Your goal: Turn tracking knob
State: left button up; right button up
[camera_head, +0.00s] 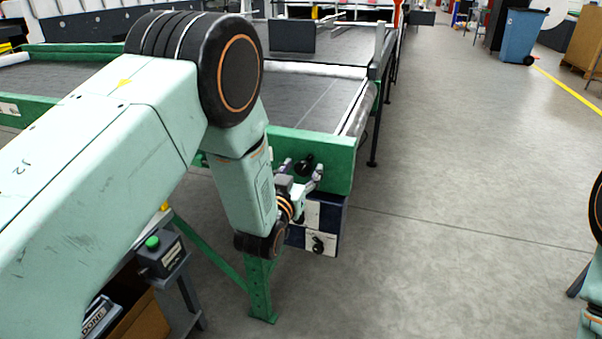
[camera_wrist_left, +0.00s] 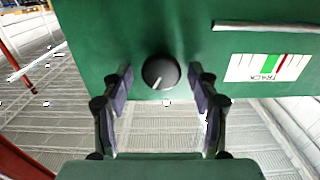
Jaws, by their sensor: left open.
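The tracking knob (camera_wrist_left: 161,72) is a round black knob with a white pointer line on a green panel (camera_wrist_left: 110,30). In the left wrist view it sits between the fingertips of my left gripper (camera_wrist_left: 160,82), which is open, with a visible gap on each side. In the head view the knob (camera_head: 305,163) shows small and dark on the green end beam (camera_head: 335,175), and my left gripper (camera_head: 303,175) is right at it. A TRACK scale (camera_wrist_left: 268,67) with green and red marks is on the panel to the right. My right gripper is not in view.
A box with another black knob (camera_head: 318,244) hangs below the beam. A green push-button box (camera_head: 160,255) stands at lower left. The conveyor belt (camera_head: 310,100) lies behind the beam. The grey floor (camera_head: 450,200) to the right is clear, with a blue bin (camera_head: 521,38) far back.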

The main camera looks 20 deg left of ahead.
pick_arm(q)
jog(key=shift+s+a, duration=0.1)
jog(key=c, duration=1.1)
jog(key=shift+c, duration=0.2)
jog(key=m+p, duration=0.1)
jog(key=m, duration=0.2)
jog(key=shift+f+m, duration=0.1)
jog(key=shift+m, duration=1.6)
